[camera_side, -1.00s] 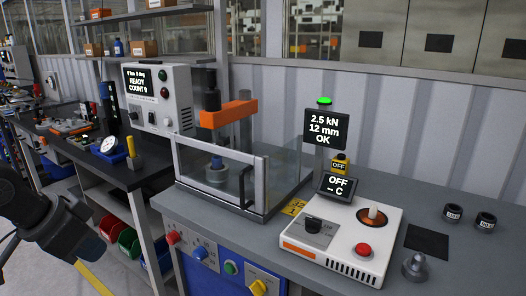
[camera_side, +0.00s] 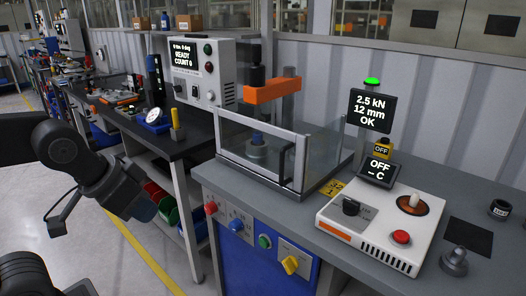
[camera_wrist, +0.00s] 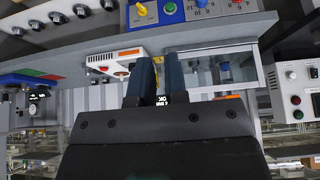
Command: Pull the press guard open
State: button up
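The press guard (camera_side: 262,132) has clear panels in a grey metal frame and stands around the press on the bench. It looks closed across the front. Its upright black handle (camera_side: 285,167) is on the front, near the right corner. The press has an orange arm (camera_side: 271,90). My gripper (camera_side: 146,207) is left of the guard, beyond the bench's left end, pointing down and right and well apart from the handle. In the wrist view my gripper (camera_wrist: 159,76) shows two dark blue fingers with a narrow gap and nothing held. The guard (camera_wrist: 247,76) shows there behind and right of the fingers.
A white control box (camera_side: 372,228) with a red button and a display (camera_side: 371,110) stand right of the guard. A blue panel (camera_side: 262,245) with knobs fronts the bench. A dark side bench (camera_side: 190,145) and bins (camera_side: 168,212) lie near my gripper. The floor at left is clear.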

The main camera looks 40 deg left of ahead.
jog(key=o, duration=0.5)
jog(key=w+d+f+t, duration=0.2)
jog(key=w+t, duration=0.3)
jog(key=w, duration=1.3)
jog(key=shift+w+d+f+n+t, duration=0.2)
jog(key=shift+w+n+t, duration=0.1)
jog(key=shift+t, duration=0.1)
jog(key=n+t+y, duration=0.2)
jog(key=t+y, duration=0.2)
jog(key=t, duration=0.2)
send_near(281, 163)
jog(key=x, duration=1)
jog(key=shift+w+a, duration=0.15)
jog(key=shift+w, duration=0.25)
grip_shut()
